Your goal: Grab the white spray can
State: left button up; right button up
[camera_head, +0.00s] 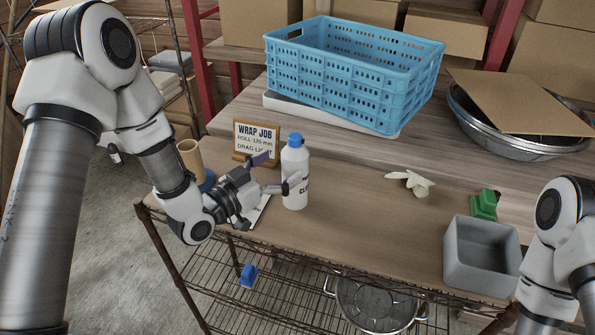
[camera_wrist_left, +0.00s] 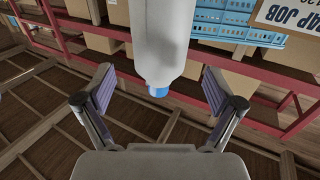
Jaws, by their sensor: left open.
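The white spray can (camera_head: 295,180) with a blue cap stands upright on the wooden table top, right of the small sign. My left gripper (camera_head: 279,172) is open at the can's left side, one finger crossing in front of the can's body. In the left wrist view the can (camera_wrist_left: 160,40) appears upside down, between and beyond the open fingers of my left gripper (camera_wrist_left: 160,88), with a gap on each side. The can's printed label is partly hidden by the finger. My right arm shows at the right edge, but its gripper is out of view.
A "WRAP JOB" sign (camera_head: 256,140) stands close behind the left gripper, with a tan roll (camera_head: 189,155) farther left. A blue crate (camera_head: 350,75) is behind the can. A crumpled pale object (camera_head: 413,183), green block (camera_head: 484,205) and grey bin (camera_head: 481,255) lie to the right.

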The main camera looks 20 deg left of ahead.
aim_at(295, 158)
pick_arm(q)
jog(key=p+x, duration=0.1)
jog(key=x, duration=0.4)
jog(key=shift+d+f, duration=0.1)
jog(key=shift+f, duration=0.05)
jog(key=shift+s, duration=0.1)
jog(key=shift+s+a, duration=0.1)
jog(key=shift+a, duration=0.1)
jog(key=c, duration=0.3)
grip_shut()
